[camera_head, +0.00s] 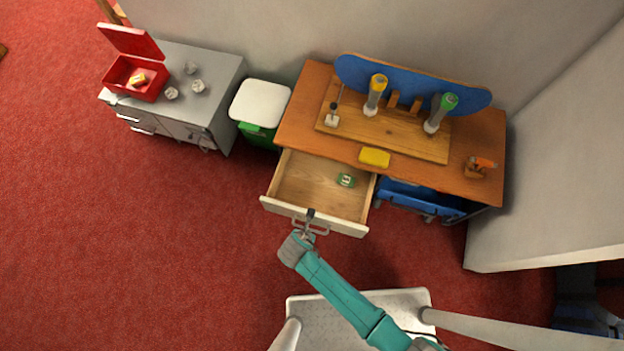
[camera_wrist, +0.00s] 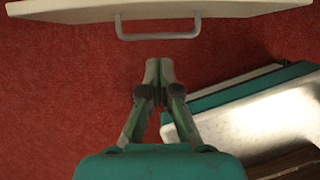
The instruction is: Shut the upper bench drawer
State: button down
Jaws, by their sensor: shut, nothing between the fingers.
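The upper bench drawer (camera_head: 318,190) is pulled out from the left side of the wooden bench (camera_head: 320,85). Its pale front (camera_head: 345,228) has a metal bar handle (camera_head: 322,232). A small green and white item (camera_head: 346,180) lies inside the drawer. My gripper (camera_head: 310,222) is at the drawer front near the handle, shut and empty. In the wrist view the drawer front (camera_wrist: 240,8) and its handle (camera_wrist: 158,36) lie ahead of my gripper (camera_wrist: 153,62), with a gap of floor showing between fingertips and handle. I cannot tell the height difference.
A blue drawer or bin (camera_head: 420,200) sits under the bench at right. A green bin with a white lid (camera_head: 260,103) stands left of the bench, beside a grey cabinet (camera_head: 215,85) with an open red box (camera_head: 133,75). A wall closes the right side. Red floor lies open at left.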

jog(key=w+f, duration=0.1)
jog(key=w+d+f, duration=0.1)
jog(key=f, duration=0.1)
jog(key=w+f, duration=0.2)
jog(key=shift+w+d+f, duration=0.1)
jog(key=shift+d+f, duration=0.1)
jog(key=shift+d, duration=0.05)
jog(key=shift+w+d, duration=0.3)
jog(key=shift+w, duration=0.5)
